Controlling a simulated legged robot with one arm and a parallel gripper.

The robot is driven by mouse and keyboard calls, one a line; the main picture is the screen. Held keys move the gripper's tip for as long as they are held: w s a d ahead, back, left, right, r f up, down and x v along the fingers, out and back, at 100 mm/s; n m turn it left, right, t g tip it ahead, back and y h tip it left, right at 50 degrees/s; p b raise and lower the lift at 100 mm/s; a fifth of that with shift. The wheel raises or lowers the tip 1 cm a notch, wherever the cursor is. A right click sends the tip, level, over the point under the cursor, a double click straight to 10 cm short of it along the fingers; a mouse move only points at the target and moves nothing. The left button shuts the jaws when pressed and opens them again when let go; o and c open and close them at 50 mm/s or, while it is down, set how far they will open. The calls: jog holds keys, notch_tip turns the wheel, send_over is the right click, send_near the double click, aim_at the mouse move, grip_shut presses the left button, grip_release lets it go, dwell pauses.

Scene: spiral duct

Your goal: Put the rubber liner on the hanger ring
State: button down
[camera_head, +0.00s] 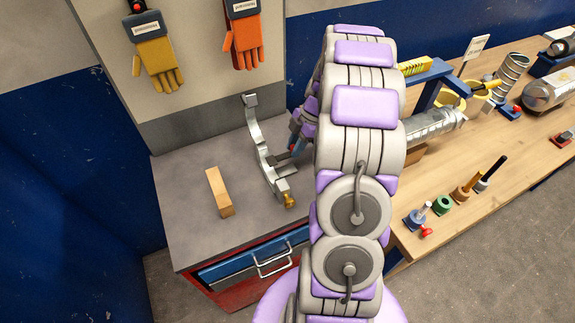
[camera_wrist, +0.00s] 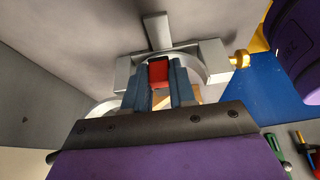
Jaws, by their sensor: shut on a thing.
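The hanger ring (camera_head: 262,150) is a light grey half-ring with block-like ends and a brass bolt. It lies on the grey cabinet top, left of my arm. In the wrist view its curved band and end block (camera_wrist: 213,62) are just beyond my fingertips. My gripper (camera_wrist: 160,80) has blue-grey fingers shut on a small red piece (camera_wrist: 159,73) with a dark top. I cannot tell whether this piece is part of the rubber liner; no separate liner is clear. In the head view my gripper (camera_head: 297,140) is beside the ring, partly hidden by my arm.
A wooden block (camera_head: 218,192) lies on the cabinet top (camera_head: 185,215), left of the ring. Gloves hang on the panel behind. The wooden bench (camera_head: 450,225) at right holds a silver duct (camera_head: 435,125), a blue stand and several small tools. The cabinet's front left is clear.

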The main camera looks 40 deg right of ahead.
send_over(290, 169)
jog(key=d, duration=0.1)
jog(key=f, duration=0.4)
jog(key=shift+s+d+f+b, duration=0.15)
jog(key=shift+s+f+b, duration=0.05)
jog(key=shift+b, duration=0.1)
notch_tip(290, 169, down, 3)
jog(key=shift+d+r, duration=0.1)
jog(key=c, duration=0.9)
grip_release()
jog(key=shift+r, duration=0.15)
